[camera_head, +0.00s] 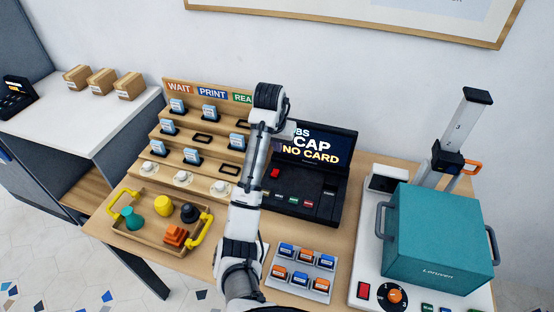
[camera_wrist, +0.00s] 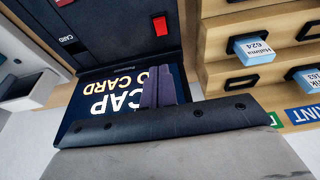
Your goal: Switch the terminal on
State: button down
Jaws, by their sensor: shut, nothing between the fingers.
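The terminal (camera_head: 328,200) is a black console with a raised screen, standing on the wooden table behind my arm. Its screen (camera_head: 318,148) is lit and reads "CAP" and "NO CARD"; my arm covers the left part. My gripper (camera_wrist: 158,86) is shut and empty, in front of the lit screen and apart from the red switch. In the head view its fingertips are mostly hidden by my wrist.
A stepped wooden rack (camera_head: 160,128) with blue cards stands left of the terminal. A button panel (camera_head: 300,273) lies in front. A machine with a teal box (camera_head: 440,238) stands right.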

jog(key=v, duration=0.2)
jog(key=p+v, duration=0.1)
jog(key=v, duration=0.1)
jog(key=shift+w+r, duration=0.15)
jog(key=shift+w, duration=0.2)
